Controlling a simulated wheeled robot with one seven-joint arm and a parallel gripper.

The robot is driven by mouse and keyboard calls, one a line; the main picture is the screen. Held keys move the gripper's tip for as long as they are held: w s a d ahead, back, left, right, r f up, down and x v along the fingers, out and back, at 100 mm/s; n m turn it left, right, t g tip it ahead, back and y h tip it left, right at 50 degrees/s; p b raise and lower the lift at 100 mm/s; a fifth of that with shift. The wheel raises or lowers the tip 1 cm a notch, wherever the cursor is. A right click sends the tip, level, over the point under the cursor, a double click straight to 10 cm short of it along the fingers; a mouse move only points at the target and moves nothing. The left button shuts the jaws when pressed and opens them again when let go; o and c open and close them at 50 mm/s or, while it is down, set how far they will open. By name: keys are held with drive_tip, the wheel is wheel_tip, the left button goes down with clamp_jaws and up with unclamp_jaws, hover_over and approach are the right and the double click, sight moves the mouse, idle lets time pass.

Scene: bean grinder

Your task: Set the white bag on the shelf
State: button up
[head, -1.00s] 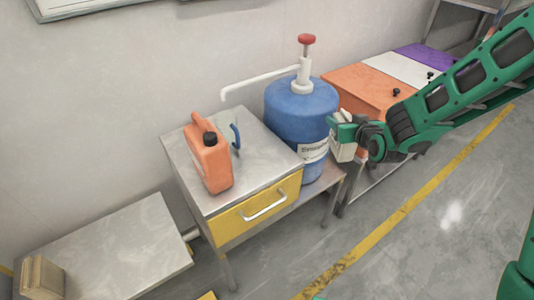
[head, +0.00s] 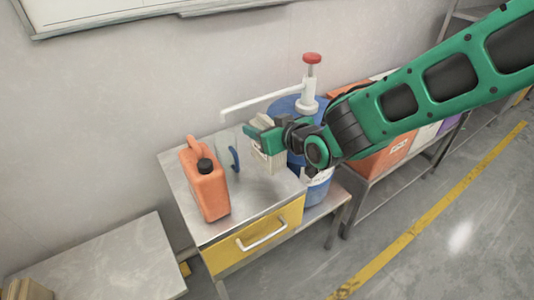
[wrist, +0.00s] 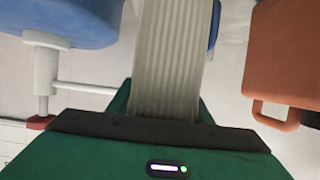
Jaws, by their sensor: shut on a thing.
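My gripper (head: 264,142) is shut on the white bag (head: 265,160), an off-white block-like bag. In the wrist view the bag (wrist: 168,60) shows pleated sides and stands out beyond the fingers. A low grey metal shelf (head: 110,255) is at the lower left, its top mostly bare. A beige bag (head: 28,290) sits on its front left, cut by the picture edge.
An orange canister (head: 206,182) and a clear mug with a blue handle (head: 234,158) stand on the cabinet (head: 262,205), left of the bag. The blue drum (head: 318,185) with a white pump spout (head: 265,103) is behind my arm. Coloured bins (head: 385,155) stand at the right.

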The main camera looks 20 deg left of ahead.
drive_tip(key=f, duration=0.2)
drive_tip(key=shift+w+d+f, duration=0.25)
drive_tip(key=shift+d+f, duration=0.05)
drive_tip(key=shift+f, duration=2)
drive_tip(key=shift+f, duration=0.1)
drive_tip(key=o, duration=1.5)
drive_tip(key=shift+c, duration=0.2)
